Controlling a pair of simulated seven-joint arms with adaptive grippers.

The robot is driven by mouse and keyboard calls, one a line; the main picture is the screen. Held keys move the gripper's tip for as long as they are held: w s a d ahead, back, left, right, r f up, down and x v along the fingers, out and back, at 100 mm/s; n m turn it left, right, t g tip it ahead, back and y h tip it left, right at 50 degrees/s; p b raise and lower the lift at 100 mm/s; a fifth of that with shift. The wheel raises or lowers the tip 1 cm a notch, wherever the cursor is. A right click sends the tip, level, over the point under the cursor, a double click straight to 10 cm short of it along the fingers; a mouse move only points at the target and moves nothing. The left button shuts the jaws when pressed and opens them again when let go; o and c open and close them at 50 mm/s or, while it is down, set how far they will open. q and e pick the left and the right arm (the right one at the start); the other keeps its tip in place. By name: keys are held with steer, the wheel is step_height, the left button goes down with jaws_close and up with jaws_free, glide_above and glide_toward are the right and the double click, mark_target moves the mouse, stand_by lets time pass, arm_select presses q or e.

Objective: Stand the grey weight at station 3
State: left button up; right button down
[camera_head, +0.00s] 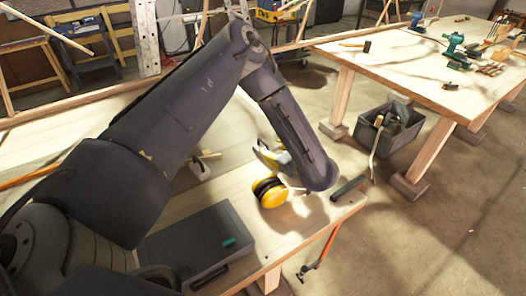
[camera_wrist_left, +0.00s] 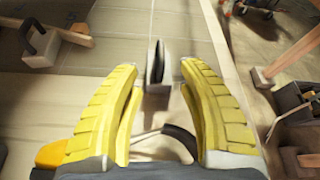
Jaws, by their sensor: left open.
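My left gripper (camera_wrist_left: 157,68) is open, its two yellow fingers apart with nothing between the pads. Ahead of the fingertips stands a grey, narrow, upright thing (camera_wrist_left: 155,62) on the bench; it may be the grey weight, but I cannot tell for sure. It looks apart from both fingers. In the head view my left arm reaches over the bench (camera_head: 225,195), and its forearm hides most of the gripper. I cannot make out a mark for station 3. My right gripper does not show.
Yellow ear defenders (camera_head: 270,192) lie on the bench by my forearm, and also show in the wrist view (camera_wrist_left: 52,154). A clamp (camera_head: 322,254) hangs at the edge. A crate (camera_head: 390,130) stands on the floor beyond.

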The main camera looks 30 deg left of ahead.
mark_target(266, 145)
arm_select(q)
steer(key=shift+x, duration=2.6)
steer(key=shift+o, duration=0.2)
jaws_close()
